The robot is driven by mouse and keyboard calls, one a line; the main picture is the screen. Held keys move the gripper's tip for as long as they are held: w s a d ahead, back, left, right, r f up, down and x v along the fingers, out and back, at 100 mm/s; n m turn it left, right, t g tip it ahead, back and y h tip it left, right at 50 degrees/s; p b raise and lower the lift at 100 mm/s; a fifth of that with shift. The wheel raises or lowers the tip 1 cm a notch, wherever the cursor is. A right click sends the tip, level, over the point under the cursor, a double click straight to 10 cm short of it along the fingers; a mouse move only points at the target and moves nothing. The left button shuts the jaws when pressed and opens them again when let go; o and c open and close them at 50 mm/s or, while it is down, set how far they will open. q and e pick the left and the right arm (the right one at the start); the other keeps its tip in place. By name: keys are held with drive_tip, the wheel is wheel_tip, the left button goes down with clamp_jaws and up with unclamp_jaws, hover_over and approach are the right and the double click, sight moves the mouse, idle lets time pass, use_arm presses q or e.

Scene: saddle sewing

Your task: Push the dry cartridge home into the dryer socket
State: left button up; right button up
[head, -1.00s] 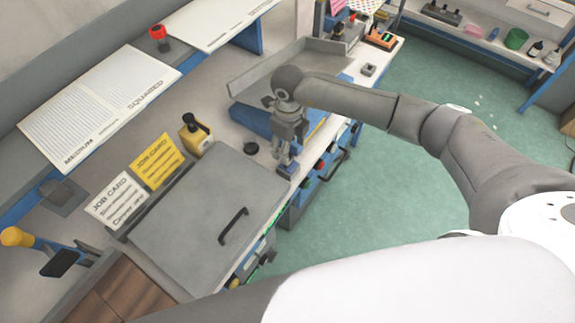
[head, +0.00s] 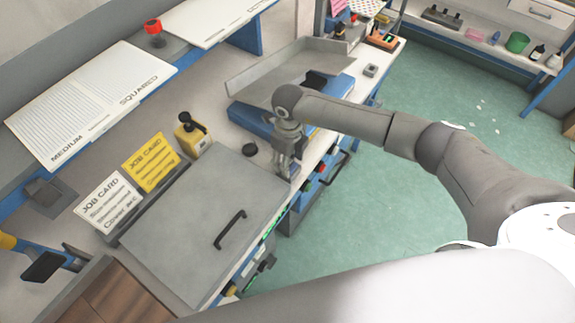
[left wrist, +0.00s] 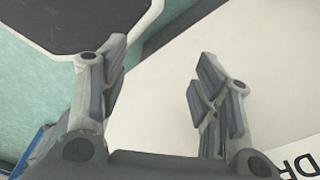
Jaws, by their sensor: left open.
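My right gripper (head: 287,172) points down at the front edge of the bench, just beyond the grey lid; its fingers are too small to tell open from shut, or whether they hold anything. My left gripper (left wrist: 160,105) is open in the left wrist view, with nothing between its fingers. It faces a plain white surface (left wrist: 155,70) with the partly cut-off black letters "DR" at the lower right. The left gripper does not show in the head view. I cannot make out the dry cartridge or the dryer socket in either view.
A grey lid with a black handle (head: 230,229) covers the near bench.

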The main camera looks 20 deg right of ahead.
drive_tip(key=c, duration=0.9)
drive_tip(key=shift+r, duration=0.15)
drive_tip(key=shift+r+p, duration=1.2)
drive_tip(key=shift+r, duration=0.75)
drive_tip(key=shift+r+p, duration=0.7)
drive_tip(key=shift+r, duration=0.5)
drive_tip(key=shift+r+p, duration=0.4)
drive_tip(key=shift+r, duration=0.4)
